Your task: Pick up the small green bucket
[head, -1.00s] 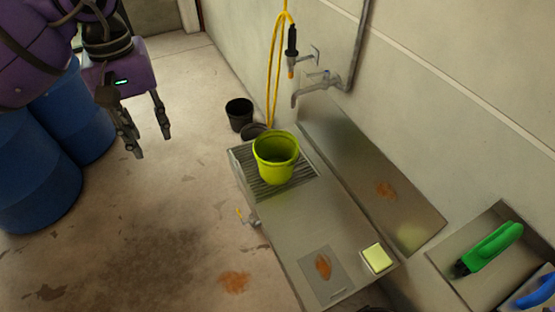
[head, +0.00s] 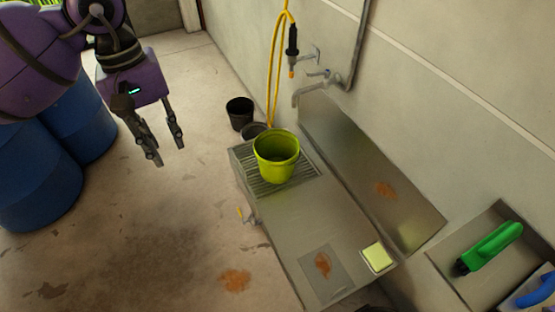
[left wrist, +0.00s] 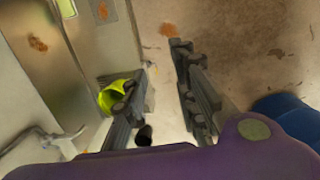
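The small green bucket (head: 276,157) is yellow-green and stands upright and open-topped on the ribbed drain area of a metal sink counter in the head view. In the left wrist view the bucket (left wrist: 113,97) is partly hidden behind a finger. My left gripper (head: 169,155) is open and empty, in the air to the left of the bucket and apart from it. Its two fingers (left wrist: 165,75) are spread in the left wrist view. My right gripper is not in view.
The metal counter (head: 275,222) has a yellow sponge (head: 377,257) at its near end. A tap (head: 310,90) and yellow hose (head: 274,75) are on the wall behind. Black pots (head: 239,113) stand on the floor beyond. Blue barrels (head: 45,180) stand at left. A green-handled tool (head: 490,247) lies at right.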

